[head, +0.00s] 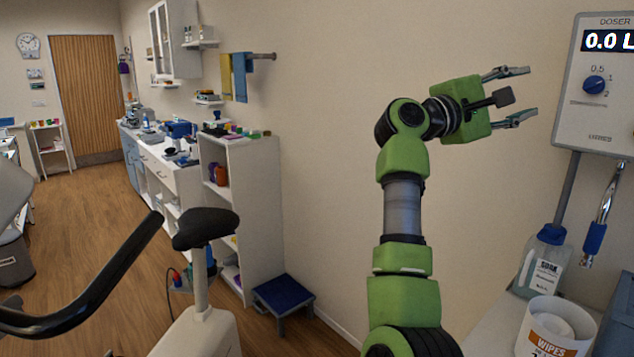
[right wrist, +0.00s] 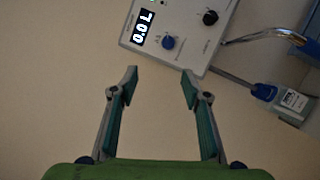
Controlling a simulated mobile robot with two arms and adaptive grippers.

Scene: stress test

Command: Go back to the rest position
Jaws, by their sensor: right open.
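My right gripper (head: 518,96) is raised in front of the beige wall in the head view, with its green arm coming up from below. Its two fingers are spread apart with nothing between them. The right wrist view also shows the open fingers (right wrist: 160,85), with bare wall between them. To the right of the gripper is the wall-mounted doser box (head: 600,95), its display reading 0.0 L. The gripper and the box look apart. The doser also shows at the top of the right wrist view (right wrist: 175,30). My left gripper is not in view.
Below the doser are a hanging spout with a blue grip (head: 595,238), a soak bottle (head: 540,262) and a wipes tub (head: 556,335) on a pale surface. An exercise bike (head: 205,230) stands left, before a shelf unit (head: 262,200) and blue step stool (head: 284,293). Wooden floor lies open farther left.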

